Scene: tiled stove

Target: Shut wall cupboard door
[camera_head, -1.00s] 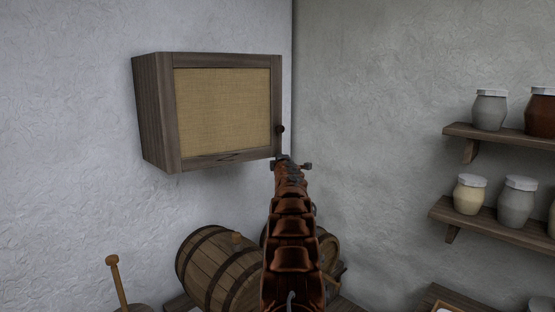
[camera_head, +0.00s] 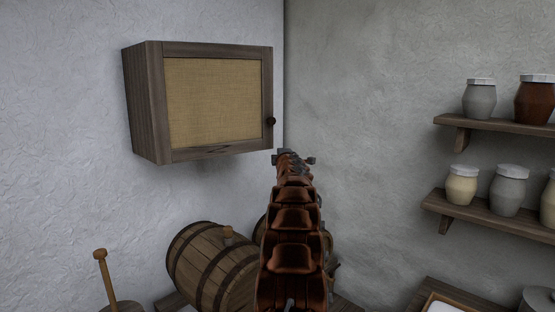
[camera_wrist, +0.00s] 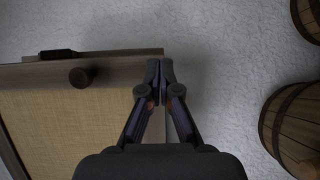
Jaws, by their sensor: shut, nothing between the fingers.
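The wall cupboard (camera_head: 145,105) is a dark wooden box on the left wall, close to the room corner. Its door (camera_head: 212,102) has a wooden frame, a woven tan panel and a dark round knob (camera_head: 271,121) at the right edge. The door looks flush with the front, with no clear gap in the head view. My gripper (camera_head: 293,156) is shut and empty, just right of and below the door's lower right corner. In the wrist view, the shut fingers (camera_wrist: 160,75) are beside the door's edge, right of the knob (camera_wrist: 82,77); contact cannot be told.
Two wall shelves with several jars (camera_head: 509,190) are at the right. A wooden handle (camera_head: 104,277) rises at the lower left. The wall between the cupboard and the shelves is bare.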

